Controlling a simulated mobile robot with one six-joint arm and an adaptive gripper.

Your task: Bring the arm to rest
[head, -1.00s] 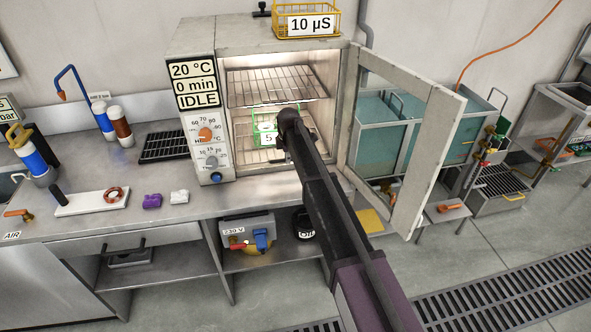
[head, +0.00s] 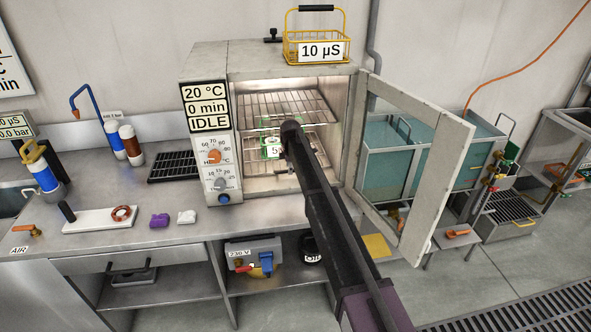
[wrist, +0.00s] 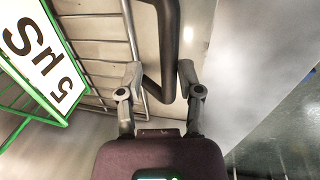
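In the wrist view my gripper (wrist: 159,78) is open, its two fingers well apart. A dark bent bar (wrist: 167,45), which looks like a basket handle, shows in the gap between the fingertips; I see no firm grip on it. A green wire basket (wrist: 62,58) with a white 5 µS label is at the left of that view. In the head view the green basket (head: 271,141) is inside the open oven (head: 218,60), around the lower rack. My arm reaches into the oven and hides the gripper and part of the basket there.
The oven door (head: 441,185) stands open to the right of my arm. A yellow basket (head: 318,46) labelled 10 µS sits on the oven top. The bench (head: 120,206) lies left, with bottles and small items. Teal tanks (head: 395,160) stand behind the door.

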